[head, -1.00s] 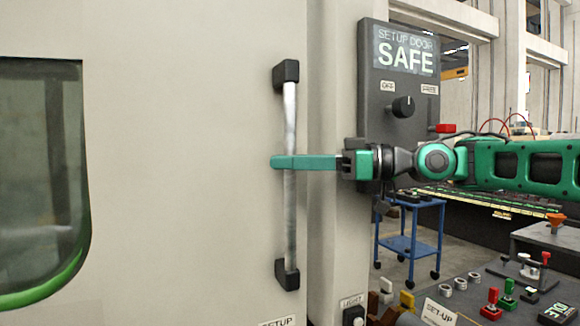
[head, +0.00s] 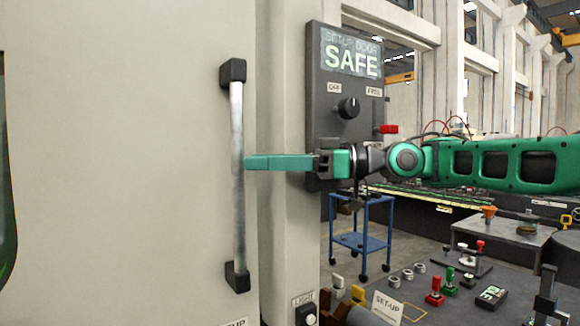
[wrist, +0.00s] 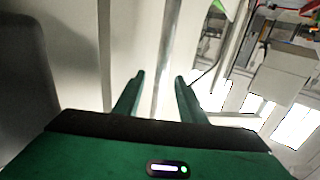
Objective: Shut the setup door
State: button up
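The setup door (head: 120,160) is a large cream panel filling the left of the head view. Its right edge lies close along the cream frame post (head: 285,220), with no clear gap visible. A grey vertical handle (head: 237,180) with black end mounts is on the door. My gripper (head: 248,162) points left, its fingertips at the bar's right side, no longer across it. In the wrist view my gripper (wrist: 159,76) is open and empty, with the handle bar (wrist: 166,55) lined up between the two green fingers, ahead of them.
A dark panel (head: 345,130) reading "SETUP DOOR SAFE" with a knob stands behind my wrist. A blue cart (head: 362,240) is beyond it. A dark bench (head: 450,305) with clamps and small parts lies at lower right.

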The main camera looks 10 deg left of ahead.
jog(key=shift+w+d, duration=0.2)
jog(key=shift+d, duration=0.75)
jog(key=shift+w+d, duration=0.25)
jog(key=shift+d, duration=0.65)
jog(key=shift+w+d, duration=0.2)
jog(key=shift+d, duration=0.75)
jog(key=shift+c, duration=0.6)
